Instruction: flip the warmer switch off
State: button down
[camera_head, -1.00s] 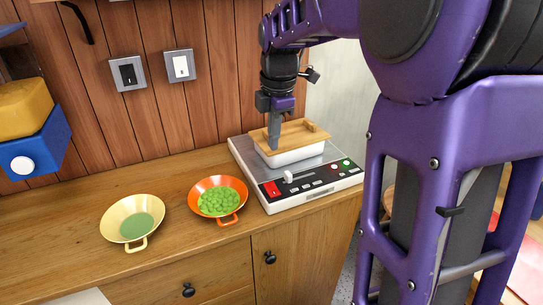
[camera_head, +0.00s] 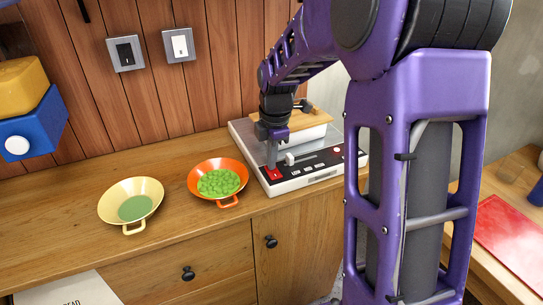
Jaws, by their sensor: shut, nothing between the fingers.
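The warmer (camera_head: 330,175) is a flat white and grey appliance on the counter, with a black control strip along its front. A red switch (camera_head: 275,174) sits at the left end of that strip. A white slider knob (camera_head: 290,158) is just right of it. A white dish (camera_head: 306,137) with a wooden lid stands on the warmer, partly behind my arm.
An orange pan (camera_head: 244,168) of green peas stands close to the warmer's left. A yellow pan (camera_head: 103,212) with green contents is farther left. Two wall switches, one black (camera_head: 125,54) and one white (camera_head: 180,45), are on the plank wall. Counter between pans and wall is clear.

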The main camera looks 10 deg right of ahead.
jog(key=shift+r+p, duration=0.1)
jog(key=shift+p, duration=0.3)
jog(key=shift+w+g+p, duration=0.1)
jog(key=shift+g+p, duration=0.2)
jog(key=shift+p, duration=0.25)
jog(key=shift+f+b, duration=0.35)
jog(key=shift+s+d+r, duration=0.1)
jog(key=shift+s+r, duration=0.15)
jog(key=shift+s, duration=0.55)
